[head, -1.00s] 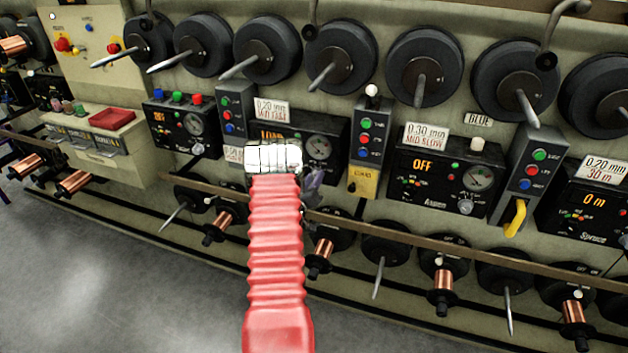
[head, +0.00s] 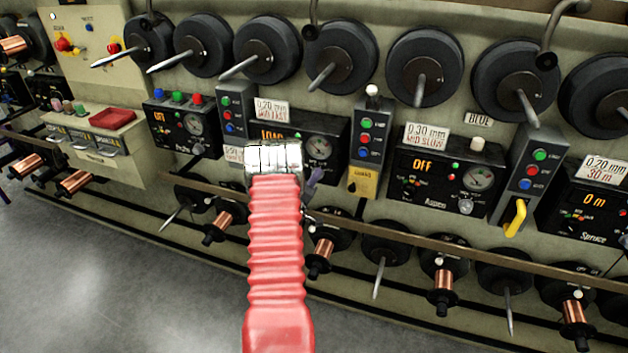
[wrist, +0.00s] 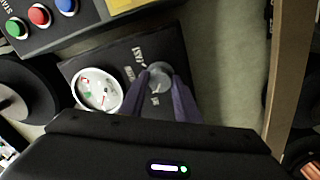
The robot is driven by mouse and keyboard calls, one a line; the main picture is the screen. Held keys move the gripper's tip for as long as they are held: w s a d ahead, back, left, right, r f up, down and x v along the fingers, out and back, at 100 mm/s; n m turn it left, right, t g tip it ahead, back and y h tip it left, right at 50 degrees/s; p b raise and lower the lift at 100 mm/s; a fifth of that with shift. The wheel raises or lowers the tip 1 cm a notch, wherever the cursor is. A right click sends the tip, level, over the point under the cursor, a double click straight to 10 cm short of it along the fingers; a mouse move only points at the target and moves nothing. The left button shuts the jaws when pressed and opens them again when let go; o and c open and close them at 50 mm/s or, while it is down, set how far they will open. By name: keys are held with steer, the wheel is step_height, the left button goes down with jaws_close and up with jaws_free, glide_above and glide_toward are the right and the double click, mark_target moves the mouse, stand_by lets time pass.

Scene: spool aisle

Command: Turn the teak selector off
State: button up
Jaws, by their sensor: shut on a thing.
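In the wrist view, the two purple fingers of my gripper (wrist: 160,88) are shut on a small round grey selector knob (wrist: 159,72). The knob sits on a black panel (wrist: 125,58) beside a white round gauge (wrist: 97,89). Small lettering stands around the knob, but I cannot read a setting or the name Teak. In the head view, my arm covers the knob and much of this panel. A bit of a purple finger (head: 313,184) shows right of my wrist.
A grey button box with a yellow lower part (head: 364,181) is close on the right. The Aspen panel (head: 436,182), reading OFF, stands beyond it. Black spools with spindles (head: 341,57) line up above. A rail (head: 400,240) and copper spools (head: 443,275) are below. The floor (head: 110,270) is clear at left.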

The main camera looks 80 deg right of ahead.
steer(key=shift+w+f, duration=0.1)
steer(key=shift+w, duration=0.05)
steer(key=o, duration=1)
steer(key=shift+o, duration=0.2)
steer(key=w+a, duration=0.1)
steer(key=a, duration=1.2)
steer(key=shift+a, duration=0.35)
